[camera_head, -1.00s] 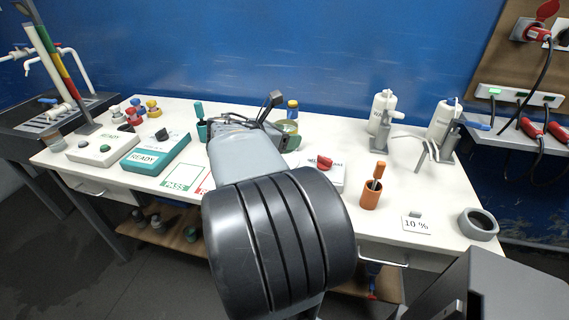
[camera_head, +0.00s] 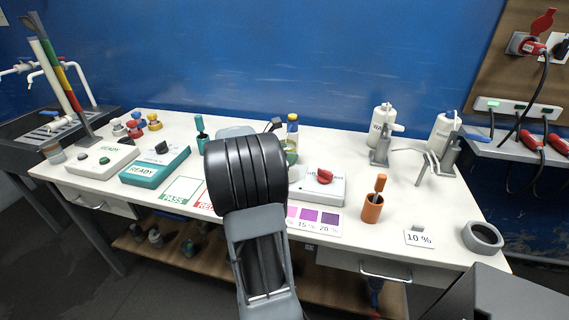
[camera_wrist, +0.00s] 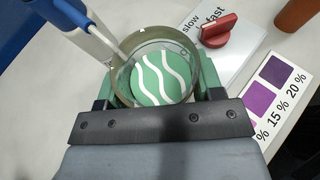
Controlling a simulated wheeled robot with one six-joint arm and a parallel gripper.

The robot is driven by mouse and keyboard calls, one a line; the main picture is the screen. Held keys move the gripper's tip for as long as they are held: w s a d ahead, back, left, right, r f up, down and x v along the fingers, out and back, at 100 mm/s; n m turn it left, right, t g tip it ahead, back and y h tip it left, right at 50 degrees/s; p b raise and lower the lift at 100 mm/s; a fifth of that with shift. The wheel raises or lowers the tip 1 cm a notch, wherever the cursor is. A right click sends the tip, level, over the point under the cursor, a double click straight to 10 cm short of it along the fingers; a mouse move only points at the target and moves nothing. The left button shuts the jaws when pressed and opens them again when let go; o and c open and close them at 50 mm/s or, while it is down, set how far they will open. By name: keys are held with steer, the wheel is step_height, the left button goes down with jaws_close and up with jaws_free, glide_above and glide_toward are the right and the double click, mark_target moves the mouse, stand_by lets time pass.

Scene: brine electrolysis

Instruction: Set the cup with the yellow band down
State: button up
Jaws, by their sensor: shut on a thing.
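A clear cup (camera_wrist: 197,52) with an olive-yellow tint at its rim sits between the fingers of my gripper (camera_wrist: 160,88) in the wrist view. My gripper is shut on it. Inside its outline shows a green disc (camera_wrist: 162,78) with white wavy lines. In the head view the cup (camera_head: 290,147) is partly hidden behind my arm, at the left end of a white box (camera_head: 325,186) with a red knob (camera_head: 325,175). The box's red knob (camera_wrist: 218,30) and "slow/fast" label also show in the wrist view. Whether the cup touches the surface under it cannot be told.
A white and blue upright thing (camera_wrist: 80,25) stands close beside the cup. A purple colour card (camera_head: 312,219), an orange holder (camera_head: 372,208) and a "10 %" card (camera_head: 419,238) lie to the right. A teal "READY" box (camera_head: 156,166) stands left. White bottles (camera_head: 381,118) stand behind.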

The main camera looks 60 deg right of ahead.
steer(key=shift+w+d+f, duration=0.4)
steer(key=shift+w+f, duration=0.05)
steer(key=shift+f, duration=1.7)
steer(key=shift+f, duration=0.1)
steer(key=o, duration=1)
steer(key=shift+f, duration=0.1)
